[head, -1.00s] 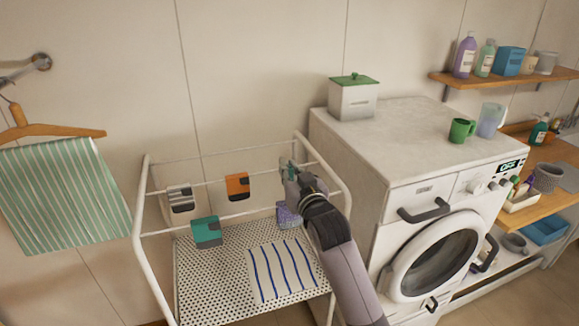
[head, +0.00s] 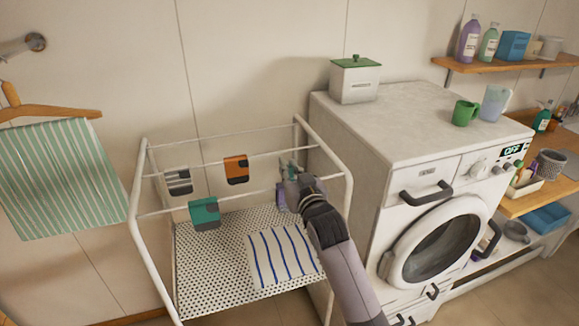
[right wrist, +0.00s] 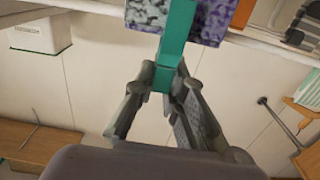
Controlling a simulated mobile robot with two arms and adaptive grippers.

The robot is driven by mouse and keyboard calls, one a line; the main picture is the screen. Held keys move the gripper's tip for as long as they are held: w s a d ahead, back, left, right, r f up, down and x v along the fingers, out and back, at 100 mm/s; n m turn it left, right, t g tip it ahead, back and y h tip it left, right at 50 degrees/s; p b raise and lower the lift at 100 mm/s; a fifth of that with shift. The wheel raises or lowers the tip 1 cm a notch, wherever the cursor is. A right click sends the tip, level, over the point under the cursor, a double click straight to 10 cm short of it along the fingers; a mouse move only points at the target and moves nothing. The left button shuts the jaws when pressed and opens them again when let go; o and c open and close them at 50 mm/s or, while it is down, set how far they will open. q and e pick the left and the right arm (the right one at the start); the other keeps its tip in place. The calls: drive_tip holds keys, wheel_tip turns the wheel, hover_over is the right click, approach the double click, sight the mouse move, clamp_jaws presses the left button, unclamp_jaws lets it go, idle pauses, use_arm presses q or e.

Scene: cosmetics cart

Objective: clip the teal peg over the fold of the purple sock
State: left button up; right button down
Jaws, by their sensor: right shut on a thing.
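The purple sock (head: 281,197) hangs on the drying rack's rail at the right, partly hidden behind my right gripper (head: 288,168). My right gripper (right wrist: 165,82) is shut on the teal peg (right wrist: 178,40). The peg sticks out from the fingertips and overlaps the sock in that view. I cannot tell whether its jaws are around the fold or in front of it. My left gripper is not in view.
The white rack (head: 141,225) also holds a grey striped sock (head: 178,180), an orange sock (head: 236,169) and a teal sock (head: 204,213). A blue-striped cloth (head: 283,258) lies on its perforated shelf. The washing machine (head: 400,130) stands close on the right.

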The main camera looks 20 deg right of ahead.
drive_tip(key=shift+f, duration=0.2)
drive_tip(key=c, duration=1.6)
unclamp_jaws()
drive_tip(key=shift+o, duration=0.2)
drive_tip(key=shift+s, duration=0.15)
